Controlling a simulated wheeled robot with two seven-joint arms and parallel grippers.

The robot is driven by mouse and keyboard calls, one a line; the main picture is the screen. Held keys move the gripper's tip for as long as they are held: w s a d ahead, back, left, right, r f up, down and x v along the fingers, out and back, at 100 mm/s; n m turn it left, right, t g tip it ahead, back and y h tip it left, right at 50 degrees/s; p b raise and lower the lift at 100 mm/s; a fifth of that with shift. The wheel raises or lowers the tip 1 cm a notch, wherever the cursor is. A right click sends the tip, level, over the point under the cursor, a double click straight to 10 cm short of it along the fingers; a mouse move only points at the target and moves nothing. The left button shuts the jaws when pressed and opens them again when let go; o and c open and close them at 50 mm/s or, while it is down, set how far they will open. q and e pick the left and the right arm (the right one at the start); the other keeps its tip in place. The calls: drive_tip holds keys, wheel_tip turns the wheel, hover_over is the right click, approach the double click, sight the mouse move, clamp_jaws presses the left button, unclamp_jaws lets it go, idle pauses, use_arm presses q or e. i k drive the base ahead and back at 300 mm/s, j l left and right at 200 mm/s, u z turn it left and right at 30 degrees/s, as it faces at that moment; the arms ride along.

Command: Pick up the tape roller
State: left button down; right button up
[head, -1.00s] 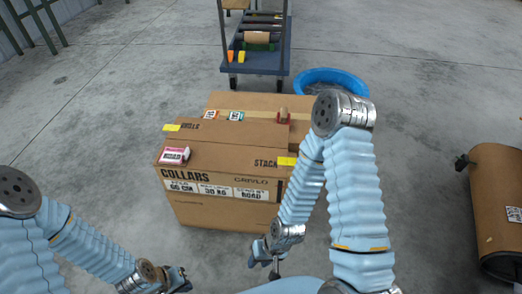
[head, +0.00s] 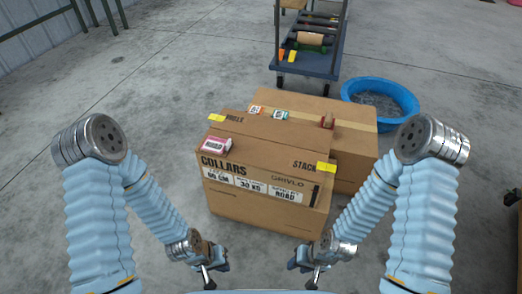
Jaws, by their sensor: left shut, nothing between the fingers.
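My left gripper (head: 209,279) hangs low in front of the front box, shut and empty, well away from the tape roller. My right gripper (head: 314,279) hangs low at the bottom of the view, also away from it. Its fingers are too small and dark to tell whether they are open.
The front cardboard box marked COLLARS (head: 255,205) stands between my grippers and the rear box. A pink and white packet (head: 215,146) lies on it. A blue tub (head: 381,96) and a blue trolley (head: 310,62) stand behind. Grey floor is free at the left.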

sight(328, 122)
drive_tip(key=z, duration=0.5)
drive_tip(key=i+z, duration=0.1)
drive_tip(key=z, duration=0.3)
drive_tip(key=i+j+z, duration=0.1)
drive_tip(key=z, duration=0.75)
drive_tip(key=i+j+z, duration=0.1)
drive_tip(key=z, duration=0.35)
drive_tip(key=j+z, duration=0.2)
drive_tip(key=z, duration=0.2)
